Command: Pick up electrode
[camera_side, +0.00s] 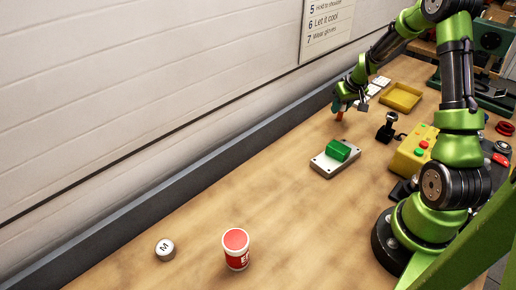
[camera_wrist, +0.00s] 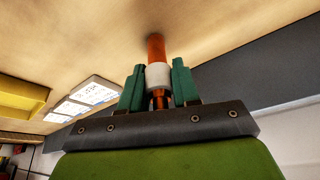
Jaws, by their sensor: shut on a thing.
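The electrode (camera_wrist: 156,48) is an orange, copper-like rod with a white collar, seen at the centre of the wrist view. My gripper (camera_wrist: 158,75) has its two green fingers shut on the collar, one on each side. In the side view, my gripper (camera_side: 341,106) points down over the far part of the table, and the electrode (camera_side: 339,116) shows as a small orange piece below it. I cannot tell whether the electrode's tip touches the tabletop.
A grey plate with a green block (camera_side: 338,151) lies nearer the camera. A yellow tray (camera_side: 401,97) and white cards (camera_side: 378,85) lie beyond. A black joystick (camera_side: 387,128) and yellow button box (camera_side: 413,151) stand right. A red-topped cup (camera_side: 236,249) and round M tin (camera_side: 165,249) are in front.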

